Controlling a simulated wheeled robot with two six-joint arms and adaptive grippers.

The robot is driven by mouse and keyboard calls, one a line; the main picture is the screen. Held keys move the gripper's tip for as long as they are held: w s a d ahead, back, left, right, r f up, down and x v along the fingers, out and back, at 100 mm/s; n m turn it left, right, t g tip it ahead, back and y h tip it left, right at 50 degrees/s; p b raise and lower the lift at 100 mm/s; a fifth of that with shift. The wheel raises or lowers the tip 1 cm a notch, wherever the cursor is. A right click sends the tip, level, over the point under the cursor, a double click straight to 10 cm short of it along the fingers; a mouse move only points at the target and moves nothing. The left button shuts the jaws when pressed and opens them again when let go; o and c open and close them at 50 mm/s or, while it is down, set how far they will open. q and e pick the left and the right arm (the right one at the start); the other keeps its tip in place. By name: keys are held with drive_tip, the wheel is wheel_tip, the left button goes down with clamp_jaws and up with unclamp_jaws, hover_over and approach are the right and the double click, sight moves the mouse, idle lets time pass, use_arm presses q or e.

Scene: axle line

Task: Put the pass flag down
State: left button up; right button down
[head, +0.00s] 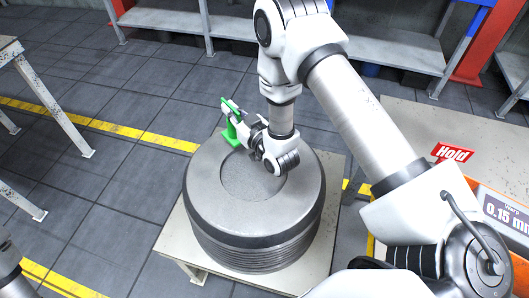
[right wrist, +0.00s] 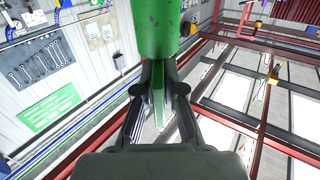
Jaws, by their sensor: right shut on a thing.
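The green pass flag (head: 231,136) is at the far left rim of a large grey round drum-like part (head: 210,190). My right gripper (head: 243,129) is shut on the flag, reaching over the top of the drum from the right. In the right wrist view a thin green piece of the flag (right wrist: 158,95) is between the two fingers, and a thicker green part fills the top middle. I cannot tell whether the flag touches the drum's top. My left gripper is not in view.
The drum stands on a low pale table (head: 170,240). A bench at right (head: 410,115) carries a red "Hold" sign (head: 452,152) and an orange box (head: 505,212) labelled 0.15 mm. Metal shelves (head: 380,50) line the back. Another table (head: 10,50) stands at left, with open tiled floor between.

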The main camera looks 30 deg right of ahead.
drive_tip(key=s+r+n+g+y+b, duration=0.45)
drive_tip(key=s+r+n+y, duration=0.2)
drive_tip(key=s+y, duration=0.4)
use_arm(q)
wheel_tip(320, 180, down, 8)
drive_tip(key=b, duration=0.2)
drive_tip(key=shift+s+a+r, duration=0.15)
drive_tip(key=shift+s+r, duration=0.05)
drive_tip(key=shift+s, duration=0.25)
use_arm(e)
wheel_tip(320, 180, down, 10)
drive_tip(key=shift+s+d+f+h, duration=0.15)
drive_tip(key=shift+s+h, duration=0.1)
drive_tip(key=shift+h, duration=0.1)
drive_tip(key=shift+n, duration=0.25)
drive_tip(key=c, duration=1.7)
unclamp_jaws()
drive_tip(key=shift+s+f, duration=0.1)
drive_tip(key=shift+f, duration=0.05)
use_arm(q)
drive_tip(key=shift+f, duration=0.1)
use_arm(e)
drive_tip(key=o, duration=0.4)
